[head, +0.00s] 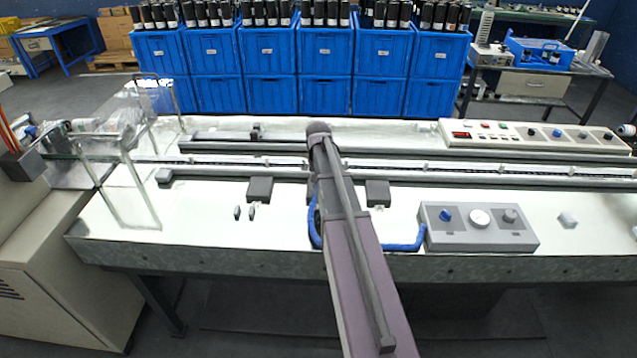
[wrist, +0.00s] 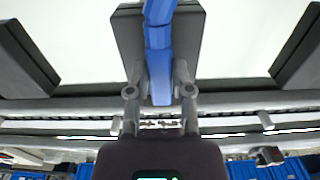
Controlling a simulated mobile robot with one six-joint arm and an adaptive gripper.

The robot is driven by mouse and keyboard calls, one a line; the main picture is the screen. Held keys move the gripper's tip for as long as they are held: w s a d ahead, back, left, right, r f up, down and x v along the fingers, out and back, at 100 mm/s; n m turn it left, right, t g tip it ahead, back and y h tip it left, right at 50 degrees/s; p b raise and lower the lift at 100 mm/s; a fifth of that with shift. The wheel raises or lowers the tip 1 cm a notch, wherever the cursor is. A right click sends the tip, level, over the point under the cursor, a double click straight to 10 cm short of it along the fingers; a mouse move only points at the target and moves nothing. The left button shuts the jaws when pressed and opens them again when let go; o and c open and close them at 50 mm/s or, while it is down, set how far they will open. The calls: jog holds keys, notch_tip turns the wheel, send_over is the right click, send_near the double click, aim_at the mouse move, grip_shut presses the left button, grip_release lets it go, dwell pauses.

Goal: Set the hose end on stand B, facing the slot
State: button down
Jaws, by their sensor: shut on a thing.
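My gripper (wrist: 160,92) is shut on the blue hose (wrist: 159,45) near its end, in the wrist view. The hose end points down the picture toward the rails. A dark block-shaped stand (wrist: 126,38) lies behind the hose; I cannot tell whether the hose touches it. Two similar stands flank it, at left (wrist: 24,62) and right (wrist: 302,50). In the head view, two stands show on either side of my arm, left (head: 260,189) and right (head: 377,193). My arm hides the gripper and hose end there. I see no letters and cannot make out a slot.
The hose (head: 402,246) runs to a grey control box (head: 478,228) with a gauge. Long rails and a conveyor chain (head: 480,170) cross the white table. A button panel (head: 530,136) stands behind; blue crates (head: 325,95) line the back.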

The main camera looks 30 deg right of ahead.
jog(key=shift+f+b, duration=0.4)
jog(key=shift+c, duration=2.2)
grip_release()
jog(key=shift+r, duration=0.15)
notch_tip(320, 180, up, 5)
jog(key=p, duration=0.5)
jog(key=s+a, duration=0.7)
jog(key=a, duration=0.6)
jog(key=s+a, duration=0.8)
jog(key=a, duration=0.5)
jog(key=shift+s, duration=0.15)
jog(key=shift+d, duration=0.1)
jog(key=n, duration=0.2)
jog(key=s+n, duration=0.1)
jog(key=n, duration=0.3)
jog(key=shift+s+d, duration=0.2)
jog(key=shift+d, duration=0.2)
